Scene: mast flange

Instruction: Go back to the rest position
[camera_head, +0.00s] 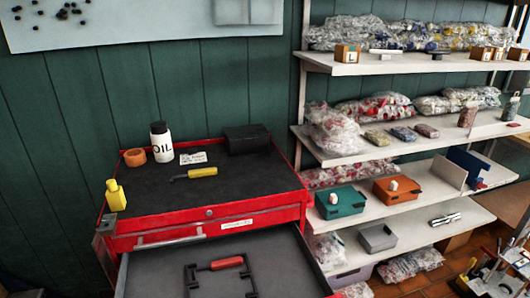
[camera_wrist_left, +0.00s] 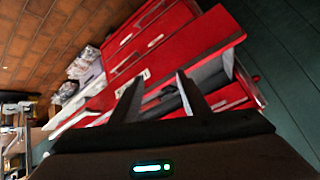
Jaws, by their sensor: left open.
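My left gripper (camera_wrist_left: 157,84) shows in the left wrist view with its two dark fingers spread apart and nothing between them. Beyond its fingers is the red tool cabinet (camera_wrist_left: 150,30), tilted in that view, with a drawer pulled out. In the head view the cabinet (camera_head: 210,225) stands at lower centre, and neither of my grippers is seen there. Its open drawer (camera_head: 150,270) holds a dark bracket-like frame (camera_head: 190,282) and a red-handled tool (camera_head: 227,263). My right gripper is in neither view.
Shelves (camera_head: 400,64) with bags and boxes stand at right. The pulled-out drawer juts forward.

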